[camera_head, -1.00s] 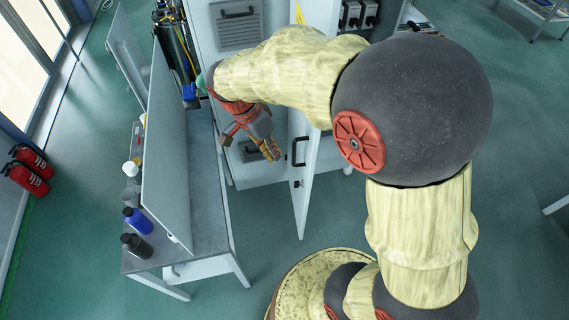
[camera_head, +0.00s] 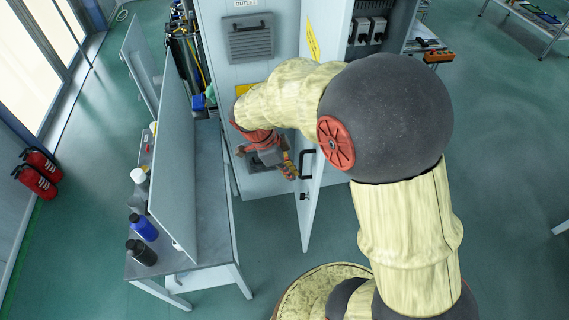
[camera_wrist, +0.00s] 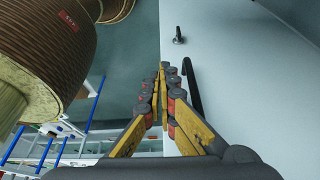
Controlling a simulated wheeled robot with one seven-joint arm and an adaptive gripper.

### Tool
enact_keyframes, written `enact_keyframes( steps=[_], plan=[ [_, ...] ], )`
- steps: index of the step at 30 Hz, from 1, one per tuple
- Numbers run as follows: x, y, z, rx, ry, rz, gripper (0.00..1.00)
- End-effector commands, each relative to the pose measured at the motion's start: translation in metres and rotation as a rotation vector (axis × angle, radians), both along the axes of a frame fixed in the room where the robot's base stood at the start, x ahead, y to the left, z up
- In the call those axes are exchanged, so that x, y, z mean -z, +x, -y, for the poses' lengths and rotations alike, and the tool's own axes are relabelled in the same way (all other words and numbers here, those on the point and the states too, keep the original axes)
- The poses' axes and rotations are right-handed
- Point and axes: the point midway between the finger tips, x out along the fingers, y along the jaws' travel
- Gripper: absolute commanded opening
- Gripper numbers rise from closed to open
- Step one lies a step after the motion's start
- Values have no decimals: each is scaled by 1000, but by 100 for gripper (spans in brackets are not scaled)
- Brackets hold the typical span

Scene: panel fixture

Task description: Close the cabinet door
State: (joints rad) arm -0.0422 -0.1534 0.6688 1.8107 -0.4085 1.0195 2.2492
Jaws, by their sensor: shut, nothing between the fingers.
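The cabinet door (camera_head: 312,210) stands open, swung out from the grey cabinet (camera_head: 243,75). Its left face carries a black handle (camera_head: 305,165). My gripper (camera_head: 291,173) is on that left face's side, close beside the handle. In the wrist view my gripper's fingers (camera_wrist: 163,82) are closed together and hold nothing. The pale door panel (camera_wrist: 240,100) fills the right there, with the handle (camera_wrist: 191,84) just right of the fingertips and a small dark knob (camera_wrist: 178,38) beyond. I cannot tell whether the fingertips touch the door.
Grey switch boxes (camera_head: 370,30) show in the open compartment right of the door. A workbench (camera_head: 205,205) with an upright panel (camera_head: 175,165) and bottles (camera_head: 142,226) stands at left. Red fire extinguishers (camera_head: 38,176) stand at far left.

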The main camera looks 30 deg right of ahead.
Motion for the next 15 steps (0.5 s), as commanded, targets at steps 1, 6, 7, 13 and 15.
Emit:
enact_keyframes(
  steps=[1,6,7,13,15],
  plan=[
    [10,-2,4,1,-1,-3,0],
    [18,-9,24,5,-1,2,0],
    [18,-11,27,5,0,1,0],
    [18,-17,42,2,1,1,0],
    [19,-17,44,2,1,1,0]
  ],
)
